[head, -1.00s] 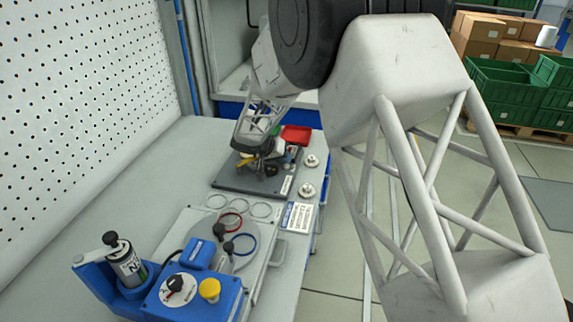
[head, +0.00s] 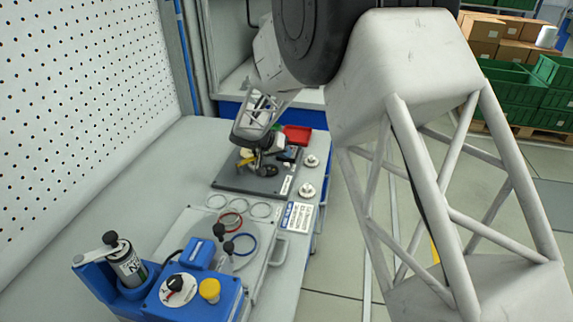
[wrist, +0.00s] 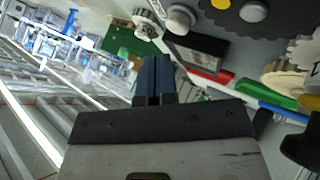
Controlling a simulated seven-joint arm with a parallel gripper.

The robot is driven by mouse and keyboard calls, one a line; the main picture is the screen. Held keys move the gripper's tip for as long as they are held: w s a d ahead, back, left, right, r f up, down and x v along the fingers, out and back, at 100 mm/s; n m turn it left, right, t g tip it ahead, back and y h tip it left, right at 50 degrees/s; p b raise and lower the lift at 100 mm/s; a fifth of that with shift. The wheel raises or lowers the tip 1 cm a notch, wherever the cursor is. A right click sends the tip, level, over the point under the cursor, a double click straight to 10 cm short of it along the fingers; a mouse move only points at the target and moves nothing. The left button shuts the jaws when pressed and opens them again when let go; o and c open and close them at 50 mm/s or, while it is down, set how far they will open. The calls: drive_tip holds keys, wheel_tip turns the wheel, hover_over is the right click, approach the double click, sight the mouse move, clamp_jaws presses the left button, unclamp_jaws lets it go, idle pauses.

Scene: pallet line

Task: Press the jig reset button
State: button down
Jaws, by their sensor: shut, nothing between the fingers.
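My gripper (head: 262,165) is over the dark jig plate (head: 230,181) at the back of the bench in the head view, small and partly merged with the parts there. In the wrist view its dark fingers (wrist: 152,75) are shut together with nothing between them. A yellow round spot (wrist: 220,86) shows on a dark toothed disc, apart from the fingertips. A yellow cap (head: 210,289) sits on the blue box (head: 186,297) at the front, far from my gripper. I cannot tell which of these, if either, is the jig reset button.
A red tray (head: 297,135) stands behind the plate. Two metal knobs (head: 307,189) are along the bench's right edge. A grey fixture with several rings (head: 238,245) and black-knobbed levers lies nearer. A perforated panel (head: 80,110) bounds the left; bare bench lies beside it.

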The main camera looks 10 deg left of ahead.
sight(287, 164)
drive_tip(key=shift+r, duration=2.25)
drive_tip(key=shift+d+r, duration=0.2)
drive_tip(key=shift+d, duration=0.1)
drive_tip(key=s+d+r+g+y, duration=0.1)
drive_tip(key=s+d+r, duration=0.45)
drive_tip(key=d, duration=0.35)
drive_tip(key=s+d+r+g+y, duration=0.15)
drive_tip(key=s+d+r, duration=0.25)
drive_tip(key=s+d, duration=0.4)
drive_tip(key=s+d+r+g, duration=0.1)
drive_tip(key=s+d+r, duration=0.4)
drive_tip(key=d, duration=0.5)
drive_tip(key=s+d+y, duration=0.1)
drive_tip(key=s+d, duration=0.2)
drive_tip(key=s, duration=0.6)
drive_tip(key=s+d+y, duration=0.1)
drive_tip(key=s+d, duration=0.3)
drive_tip(key=s, duration=0.6)
drive_tip(key=s+d+y, duration=0.2)
drive_tip(key=s+d, duration=0.2)
drive_tip(key=s, duration=0.5)
drive_tip(key=shift+s+d, duration=0.25)
drive_tip(key=shift+s, duration=0.1)
